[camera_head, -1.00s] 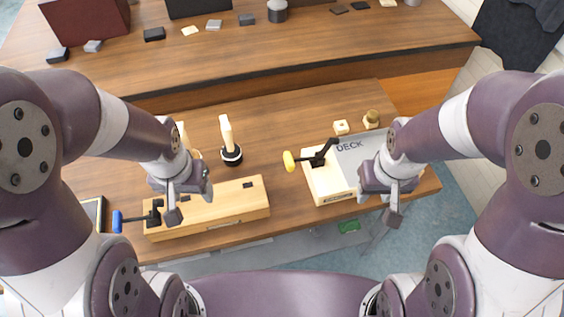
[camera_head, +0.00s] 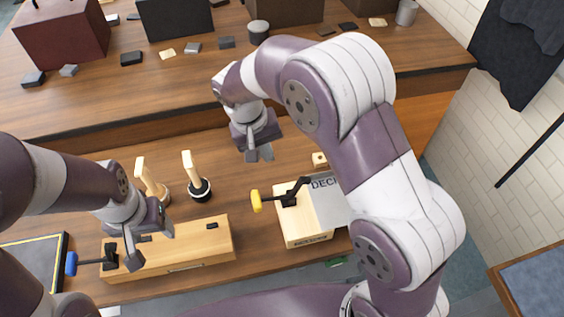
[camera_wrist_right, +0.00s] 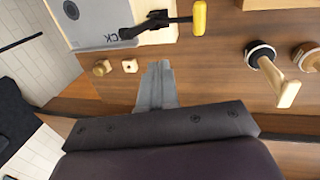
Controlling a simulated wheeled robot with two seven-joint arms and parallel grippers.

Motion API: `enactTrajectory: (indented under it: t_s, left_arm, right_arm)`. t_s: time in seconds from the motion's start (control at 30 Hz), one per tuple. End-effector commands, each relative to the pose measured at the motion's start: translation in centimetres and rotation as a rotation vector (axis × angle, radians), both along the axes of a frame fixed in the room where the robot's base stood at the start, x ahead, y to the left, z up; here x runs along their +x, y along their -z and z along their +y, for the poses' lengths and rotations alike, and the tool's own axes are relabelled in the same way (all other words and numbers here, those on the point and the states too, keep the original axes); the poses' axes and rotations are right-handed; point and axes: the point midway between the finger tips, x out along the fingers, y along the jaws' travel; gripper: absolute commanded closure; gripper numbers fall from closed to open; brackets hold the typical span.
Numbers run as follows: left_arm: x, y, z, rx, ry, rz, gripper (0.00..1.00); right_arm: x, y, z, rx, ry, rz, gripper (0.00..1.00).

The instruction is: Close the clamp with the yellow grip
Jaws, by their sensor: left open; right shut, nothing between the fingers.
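The clamp's yellow grip (camera_head: 256,201) sits at the end of a black lever (camera_head: 288,197) on a light wooden block beside a grey plate marked DECK (camera_head: 327,200). The lever lies out to the left of the block. In the right wrist view the yellow grip (camera_wrist_right: 200,17) is at the top. My right gripper (camera_head: 259,153) is shut and empty, above the table behind the grip and apart from it. Its shut fingers (camera_wrist_right: 156,85) point toward the clamp. My left gripper (camera_head: 150,240) is open over the long wooden block. My right arm hides part of the plate.
A second clamp has a blue grip (camera_head: 71,263) on the long wooden block (camera_head: 190,255). Two wooden-handled tools (camera_head: 198,185) stand behind that block. Small wooden pieces (camera_wrist_right: 129,66) lie near the plate. A second table (camera_head: 180,80) holds boxes and small items.

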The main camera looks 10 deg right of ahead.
Motion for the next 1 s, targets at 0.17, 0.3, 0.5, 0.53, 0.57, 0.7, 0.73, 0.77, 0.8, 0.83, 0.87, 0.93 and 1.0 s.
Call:
enactTrajectory:
  t_s: [0.17,0.3,0.5,0.53,0.57,0.7,0.73,0.77,0.8,0.83,0.87,0.93,1.0]
  left_arm:
    - [-0.1,2.7,0.0,0.000,0.000,0.001,0.38]
    - [-0.1,3.5,0.0,0.000,0.000,0.001,0.38]
    - [0.0,2.1,0.0,0.000,0.000,0.000,0.38]
    - [0.0,2.0,0.0,0.000,0.000,0.000,0.38]
    - [0.0,1.8,0.0,0.000,0.000,0.000,0.38]
    - [0.0,1.0,0.0,0.000,0.000,0.000,0.38]
    - [0.0,1.0,0.0,0.000,0.000,0.000,0.38]
    - [0.0,0.9,0.0,0.000,0.000,0.000,0.38]
    - [0.0,0.8,0.0,0.000,0.000,0.000,0.38]
    - [0.0,0.8,0.0,0.000,0.000,0.000,0.38]
    - [0.0,0.8,0.0,0.000,0.000,0.000,0.38]
    - [0.0,0.8,0.0,0.000,0.000,0.001,0.38]
    - [0.0,0.8,0.0,0.000,0.000,0.001,0.38]
  right_arm:
    - [-0.3,3.0,-0.6,-0.002,0.023,0.004,1.00]
    - [-0.3,5.5,-1.3,-0.003,0.022,0.006,1.00]
    - [-0.3,9.0,-2.3,-0.003,0.020,0.008,1.00]
    - [-0.3,9.6,-2.4,-0.003,0.020,0.008,1.00]
    - [-0.3,9.8,-2.8,-0.001,0.023,0.006,1.00]
    - [-0.2,10.4,-4.9,0.000,0.022,0.004,1.00]
    - [-0.2,10.6,-5.2,0.000,0.023,0.005,1.00]
    - [-0.2,10.7,-5.4,0.000,0.022,0.004,1.00]
    - [-0.2,10.9,-5.7,0.000,0.022,0.004,1.00]
    - [-0.2,11.0,-5.9,0.000,0.022,0.004,1.00]
    - [-0.2,11.0,-6.0,0.000,0.022,0.004,1.00]
    - [-0.2,11.2,-6.1,0.000,0.020,0.003,1.00]
    - [-0.2,11.2,-6.2,0.000,0.019,0.004,1.00]
